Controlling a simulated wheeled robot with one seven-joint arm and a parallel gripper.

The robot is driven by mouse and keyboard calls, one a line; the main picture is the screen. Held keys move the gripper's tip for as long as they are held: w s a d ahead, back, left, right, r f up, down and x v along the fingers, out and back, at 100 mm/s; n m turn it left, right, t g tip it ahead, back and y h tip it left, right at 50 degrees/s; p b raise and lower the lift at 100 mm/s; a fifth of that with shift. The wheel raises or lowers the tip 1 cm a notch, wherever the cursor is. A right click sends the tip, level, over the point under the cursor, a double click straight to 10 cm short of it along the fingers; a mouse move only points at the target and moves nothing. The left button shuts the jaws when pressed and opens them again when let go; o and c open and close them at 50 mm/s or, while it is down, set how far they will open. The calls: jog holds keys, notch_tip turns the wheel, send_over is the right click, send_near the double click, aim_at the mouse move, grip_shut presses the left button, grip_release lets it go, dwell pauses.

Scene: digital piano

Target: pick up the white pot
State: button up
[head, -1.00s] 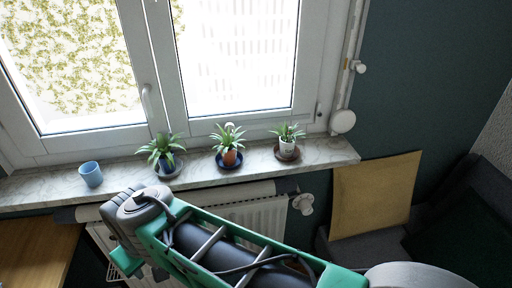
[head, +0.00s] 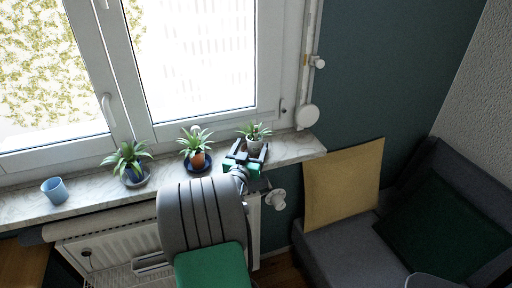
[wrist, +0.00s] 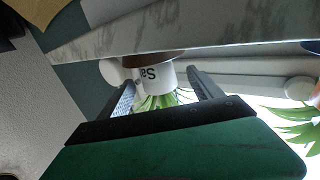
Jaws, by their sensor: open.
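The white pot (head: 253,145) holds a green plant and stands at the right end of the marble windowsill (head: 90,199). It also shows upside down in the wrist view (wrist: 155,73), with dark lettering and a brown saucer (wrist: 150,57) at its base. My gripper (head: 251,152) is open in front of the pot. In the wrist view my gripper (wrist: 161,77) has one finger on each side of the pot and plant in the picture. I cannot tell whether either finger touches the pot. The gripper partly hides the pot in the head view.
An orange pot (head: 197,160) with a plant stands left of the white pot. A blue pot (head: 133,173) with a plant and a blue cup (head: 54,190) are farther left. The window (head: 200,60) is behind; a radiator (head: 110,250) is below.

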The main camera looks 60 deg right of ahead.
aim_at(256, 136)
jog(key=d, duration=0.2)
jog(key=d+p, duration=0.1)
jog(key=d, duration=0.1)
jog(key=w+d+p, duration=0.1)
jog(key=d, duration=0.1)
jog(key=shift+d, duration=0.25)
jog(key=shift+r, duration=0.1)
grip_shut()
dwell(0.3)
